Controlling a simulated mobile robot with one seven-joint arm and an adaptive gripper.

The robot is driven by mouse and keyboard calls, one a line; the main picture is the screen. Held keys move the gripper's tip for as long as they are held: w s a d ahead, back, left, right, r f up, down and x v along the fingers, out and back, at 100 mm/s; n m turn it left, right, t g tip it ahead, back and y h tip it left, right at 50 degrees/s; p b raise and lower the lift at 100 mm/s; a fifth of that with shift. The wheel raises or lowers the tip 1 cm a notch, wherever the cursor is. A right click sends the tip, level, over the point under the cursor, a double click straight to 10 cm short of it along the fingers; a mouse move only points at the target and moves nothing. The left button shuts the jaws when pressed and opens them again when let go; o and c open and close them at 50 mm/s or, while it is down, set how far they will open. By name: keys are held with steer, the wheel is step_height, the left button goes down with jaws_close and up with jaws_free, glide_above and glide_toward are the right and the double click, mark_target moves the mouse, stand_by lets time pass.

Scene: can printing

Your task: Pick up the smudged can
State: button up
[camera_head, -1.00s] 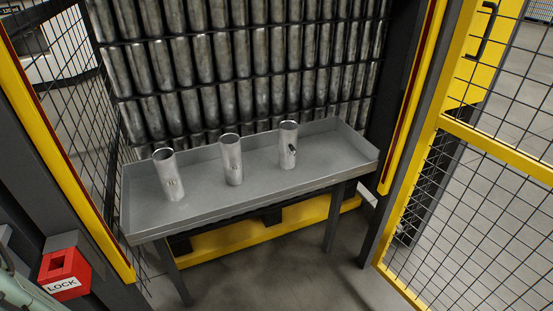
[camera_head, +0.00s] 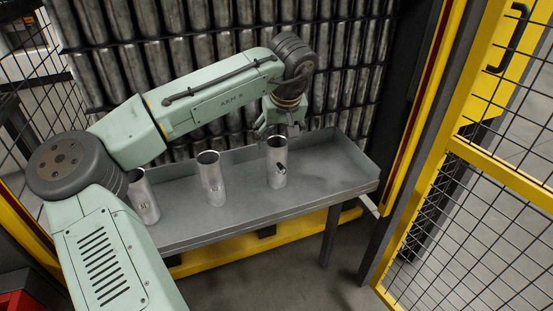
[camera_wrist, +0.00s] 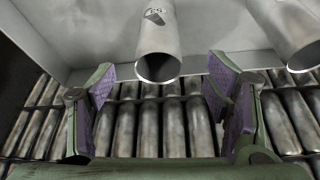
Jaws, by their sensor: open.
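The smudged can (camera_head: 276,166) is the rightmost of three open-topped metal cans on the grey tray table (camera_head: 320,180). It stands upright, with a dark smudge and a printed mark on its side. In the wrist view the smudged can (camera_wrist: 158,38) lies between the finger directions, its open rim towards me. My gripper (camera_head: 277,130) is open at the can's top, on the rack side. In the wrist view its purple-padded fingers (camera_wrist: 162,72) are spread on either side of the rim. I cannot tell whether either finger touches it.
The middle can (camera_head: 211,178) and left can (camera_head: 143,196) stand on the same tray; my arm partly covers the left one. A can rack (camera_head: 345,60) rises close behind. A yellow mesh fence (camera_head: 480,170) stands at the right.

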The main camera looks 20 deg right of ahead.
mark_target(277, 145)
steer(key=x, duration=0.4)
steer(key=shift+f, duration=0.1)
steer(key=shift+w+p+x, duration=0.2)
steer(key=shift+p+x, duration=0.35)
steer(key=shift+x, duration=2.5)
steer(key=shift+d, duration=0.1)
steer(key=shift+c, duration=0.2)
steer(key=c, duration=0.8)
